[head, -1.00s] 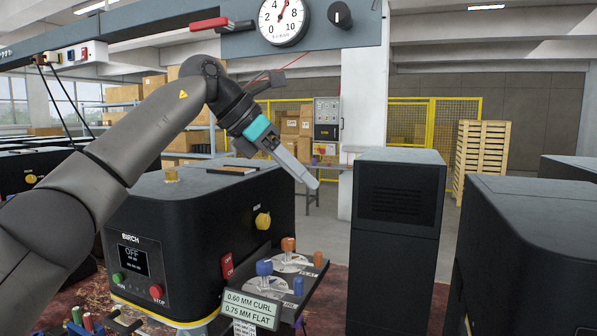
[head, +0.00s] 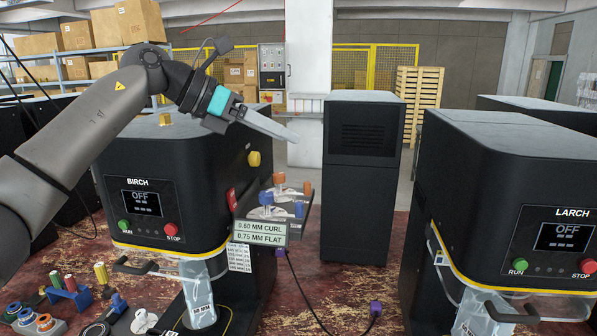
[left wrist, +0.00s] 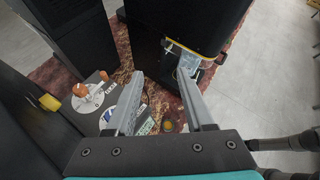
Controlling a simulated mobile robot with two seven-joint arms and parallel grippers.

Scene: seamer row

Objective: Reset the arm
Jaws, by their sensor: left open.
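My left arm comes in from the left in the head view, and its gripper (head: 270,126) hangs in the air above and in front of the black BIRCH machine (head: 188,150). In the left wrist view the left gripper (left wrist: 163,112) has its two grey fingers apart with nothing between them. The fingers point over the side shelf of the BIRCH machine (head: 300,220), where orange and blue knobs stand on pale discs. The shelf's orange knob (left wrist: 92,90) also shows in the left wrist view. My right gripper is not in view.
The LARCH machine (head: 500,170) stands at the right. A tall black cabinet (head: 360,180) stands between the machines. The red worn bench top (head: 330,295) holds spools (head: 62,285) and small tools at lower left. A purple-ended cable (head: 330,328) lies in front.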

